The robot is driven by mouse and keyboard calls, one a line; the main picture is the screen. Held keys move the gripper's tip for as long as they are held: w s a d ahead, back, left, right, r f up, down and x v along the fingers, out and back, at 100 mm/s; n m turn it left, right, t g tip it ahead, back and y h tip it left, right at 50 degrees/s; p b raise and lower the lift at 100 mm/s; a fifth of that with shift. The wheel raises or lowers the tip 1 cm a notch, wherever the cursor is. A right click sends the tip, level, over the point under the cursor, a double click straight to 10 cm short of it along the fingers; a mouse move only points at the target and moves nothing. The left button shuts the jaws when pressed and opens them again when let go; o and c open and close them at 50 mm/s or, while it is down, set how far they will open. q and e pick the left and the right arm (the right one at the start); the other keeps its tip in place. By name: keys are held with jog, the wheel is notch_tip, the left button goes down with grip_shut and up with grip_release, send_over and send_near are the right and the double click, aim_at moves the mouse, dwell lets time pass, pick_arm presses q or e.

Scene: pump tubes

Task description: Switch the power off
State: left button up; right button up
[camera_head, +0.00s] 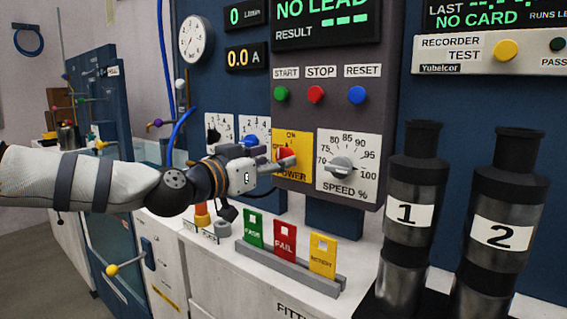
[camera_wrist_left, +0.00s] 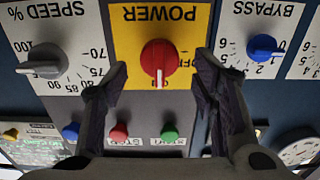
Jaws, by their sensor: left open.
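The red power knob (camera_head: 284,154) sits on a yellow POWER plate (camera_head: 303,168) on the grey control panel. In the left wrist view, which is upside down, the red knob (camera_wrist_left: 158,60) shows with its white mark toward the picture's bottom, the panel's upper side, where ON is printed in the head view. The OFF label is partly hidden by my finger. My left gripper (camera_head: 281,162) is open in front of the plate. In the wrist view its fingers (camera_wrist_left: 160,66) stand on either side of the knob, with visible gaps. My right gripper is not in view.
A grey SPEED knob (camera_head: 341,167) is close on the right, and a blue BYPASS knob (camera_wrist_left: 263,46) on the other side. START, STOP and RESET buttons (camera_head: 316,95) sit above. Below is a rack (camera_head: 290,268) with coloured cards. Two dark cylinders (camera_head: 405,240) stand at right.

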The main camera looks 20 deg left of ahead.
aim_at(279, 157)
pick_arm(q)
jog(key=x, duration=0.3)
jog(key=shift+w+d, duration=0.1)
jog(key=shift+w, duration=0.1)
jog(key=shift+r, duration=0.1)
jog(key=shift+c, duration=0.4)
jog(key=c, duration=1.1)
